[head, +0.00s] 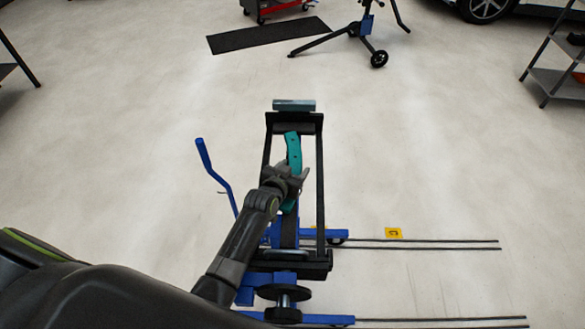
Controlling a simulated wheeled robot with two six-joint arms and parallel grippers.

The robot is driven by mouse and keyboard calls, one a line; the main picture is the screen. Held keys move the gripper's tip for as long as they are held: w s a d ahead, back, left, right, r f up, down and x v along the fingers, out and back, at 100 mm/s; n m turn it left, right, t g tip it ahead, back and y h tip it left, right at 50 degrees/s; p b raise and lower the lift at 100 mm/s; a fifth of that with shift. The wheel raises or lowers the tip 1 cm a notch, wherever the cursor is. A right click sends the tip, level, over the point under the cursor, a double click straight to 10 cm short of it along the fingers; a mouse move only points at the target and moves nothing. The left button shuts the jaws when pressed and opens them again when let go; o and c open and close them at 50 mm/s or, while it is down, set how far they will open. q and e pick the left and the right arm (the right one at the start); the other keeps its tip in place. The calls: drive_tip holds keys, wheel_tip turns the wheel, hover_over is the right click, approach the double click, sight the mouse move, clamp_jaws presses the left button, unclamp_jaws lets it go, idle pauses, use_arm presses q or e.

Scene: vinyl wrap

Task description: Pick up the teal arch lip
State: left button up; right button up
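The teal arch lip (294,152) is a narrow, slightly curved strip with small dark spots. It lies lengthwise within a black frame on a blue stand, near the middle of the head view. My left gripper (291,173) is over the strip's middle, with one finger on each side of the teal. The gripper and wrist hide part of the strip, and its lower end shows just below them. I cannot tell whether the fingers touch it. My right gripper is not in view.
The black frame (319,180) has a grey-blue block (294,105) at its far end. A blue handle (214,168) sticks up at its left. Dark rods (430,248) run right along the floor, beside a yellow marker (394,233). Open floor surrounds the stand.

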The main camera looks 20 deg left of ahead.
use_arm(q)
drive_tip(key=c, duration=0.7)
